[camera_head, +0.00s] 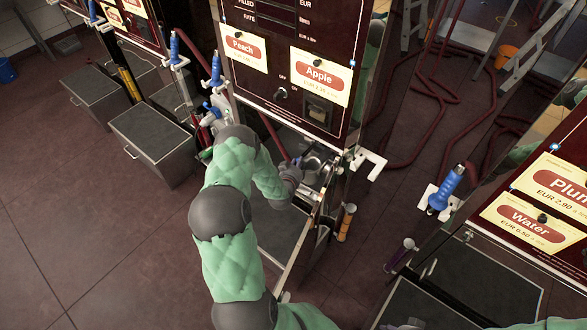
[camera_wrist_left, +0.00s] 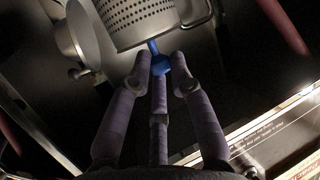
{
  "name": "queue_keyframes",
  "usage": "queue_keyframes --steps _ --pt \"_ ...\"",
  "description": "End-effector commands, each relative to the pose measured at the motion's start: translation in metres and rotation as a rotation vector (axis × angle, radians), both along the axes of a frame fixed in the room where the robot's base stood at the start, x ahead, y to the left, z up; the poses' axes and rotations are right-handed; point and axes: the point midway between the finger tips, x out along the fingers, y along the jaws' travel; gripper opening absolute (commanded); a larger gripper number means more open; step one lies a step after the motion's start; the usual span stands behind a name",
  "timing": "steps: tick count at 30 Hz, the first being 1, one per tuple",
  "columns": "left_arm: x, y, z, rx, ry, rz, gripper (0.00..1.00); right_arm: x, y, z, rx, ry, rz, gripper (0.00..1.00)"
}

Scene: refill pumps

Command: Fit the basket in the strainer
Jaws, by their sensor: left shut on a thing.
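The basket (camera_wrist_left: 138,20) is a silver perforated cylinder at the top of the left wrist view, with a small blue knob (camera_wrist_left: 162,66) below it. My left gripper (camera_wrist_left: 164,62) is shut on the blue knob. In the head view my left gripper (camera_head: 294,170) reaches into the open lower bay of the Peach and Apple pump. Smooth silver metal (camera_wrist_left: 197,12), perhaps part of the strainer, shows close beside the basket. I cannot tell whether the basket is inside it. My right gripper is not in view.
The Apple pump front (camera_head: 325,75) hangs over the bay. An open panel (camera_head: 304,240) stands beside my left arm. A white bracket (camera_head: 368,165) sticks out at the right. Dark red hoses (camera_head: 437,90) lie on the floor behind.

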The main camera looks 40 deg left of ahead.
Motion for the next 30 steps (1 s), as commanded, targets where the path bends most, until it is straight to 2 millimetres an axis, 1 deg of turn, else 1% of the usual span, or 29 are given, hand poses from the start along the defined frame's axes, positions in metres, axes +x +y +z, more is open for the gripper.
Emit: queue_keyframes --steps 1,15,30 --pt "0.005 0.000 -0.001 0.001 -0.001 -0.001 0.03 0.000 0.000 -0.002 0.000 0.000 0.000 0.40" --pt "0.045 0.005 0.000 0.001 -0.003 -0.001 0.03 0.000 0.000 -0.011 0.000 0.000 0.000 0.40" --pt "0.085 0.009 -0.002 0.000 -0.001 -0.001 0.03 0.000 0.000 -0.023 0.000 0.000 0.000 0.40"
